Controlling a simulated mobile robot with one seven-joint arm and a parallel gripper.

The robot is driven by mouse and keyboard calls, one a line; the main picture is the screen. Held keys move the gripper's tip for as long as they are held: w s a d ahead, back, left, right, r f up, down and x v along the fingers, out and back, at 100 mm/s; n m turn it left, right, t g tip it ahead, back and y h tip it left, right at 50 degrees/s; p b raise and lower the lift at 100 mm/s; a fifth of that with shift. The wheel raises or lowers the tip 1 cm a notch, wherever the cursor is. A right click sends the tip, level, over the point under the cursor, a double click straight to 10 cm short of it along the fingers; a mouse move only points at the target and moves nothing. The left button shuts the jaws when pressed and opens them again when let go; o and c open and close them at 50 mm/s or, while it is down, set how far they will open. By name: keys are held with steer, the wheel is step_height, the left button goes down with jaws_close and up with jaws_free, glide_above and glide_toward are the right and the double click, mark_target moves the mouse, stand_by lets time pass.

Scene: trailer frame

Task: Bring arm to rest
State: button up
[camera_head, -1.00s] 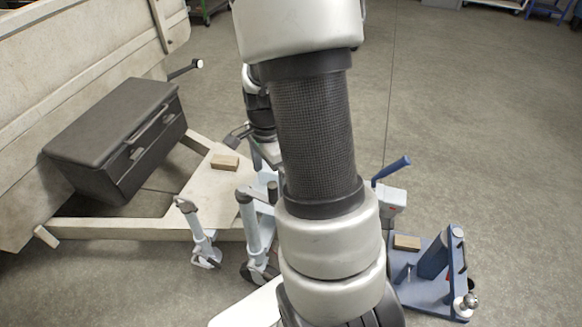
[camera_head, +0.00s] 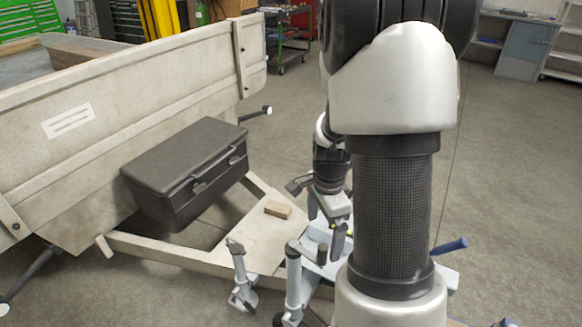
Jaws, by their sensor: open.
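My arm, with silver joints and a black ribbed link, fills the middle right of the head view. My gripper (camera_head: 340,238) shows behind that link, pointing down above the front of the trailer frame (camera_head: 165,250). Its dark fingers are small and partly covered by my arm. They look apart, and I see nothing held between them. A small wooden block (camera_head: 278,209) lies on the trailer's flat front plate (camera_head: 262,235), to the left of my gripper and apart from it.
A black toolbox (camera_head: 188,172) sits at the trailer's front wall. A jockey wheel post (camera_head: 292,280) and a shorter support leg (camera_head: 240,275) stand near my gripper. A blue handle (camera_head: 450,246) shows right of my arm. Open floor (camera_head: 510,170) lies to the right; shelves stand behind.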

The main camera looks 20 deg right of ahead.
steer(key=s+a+r+n+t, duration=0.1)
steer(key=a+r+n, duration=0.3)
steer(key=r, duration=0.3)
steer(key=s+a+r+n+t, duration=0.1)
steer(key=a+r+n+t, duration=0.2)
steer(key=r, duration=0.4)
steer(key=s+a+r+n+t, duration=0.2)
steer(key=s+a+r+n, duration=0.4)
steer(key=s+r+n, duration=0.4)
step_height(320, 180, up, 15)
steer(key=n+p, duration=0.1)
steer(key=p, duration=1.5)
steer(key=shift+w+r, duration=0.15)
steer(key=shift+w, duration=0.15)
